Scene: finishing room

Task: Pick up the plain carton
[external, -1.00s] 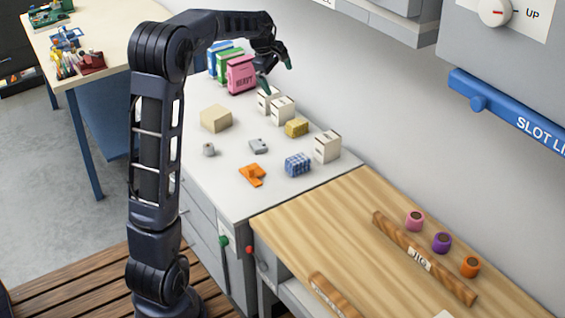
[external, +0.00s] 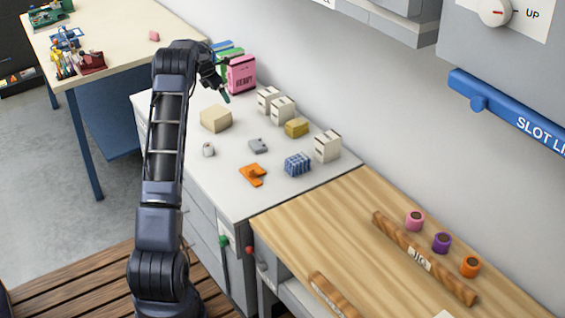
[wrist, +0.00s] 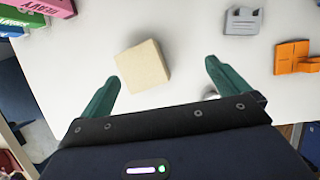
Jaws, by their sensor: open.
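The plain carton (external: 216,118) is a tan box with no print, standing on the white worktop. In the wrist view the plain carton (wrist: 143,66) shows between and beyond my two green fingertips, a little nearer the left one. My gripper (external: 223,93) is open and empty, above and behind the carton in the external view. In the wrist view my gripper (wrist: 163,74) has its fingers wide apart, and neither appears to touch the carton.
A pink box (external: 241,75) stands with green and blue ones behind. White cartons (external: 282,109), a yellow block (external: 297,127), a grey part (external: 258,146), an orange part (external: 253,174), a blue checked block (external: 297,164) and a small white cylinder (external: 208,149) share the worktop. Bare worktop surrounds the carton.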

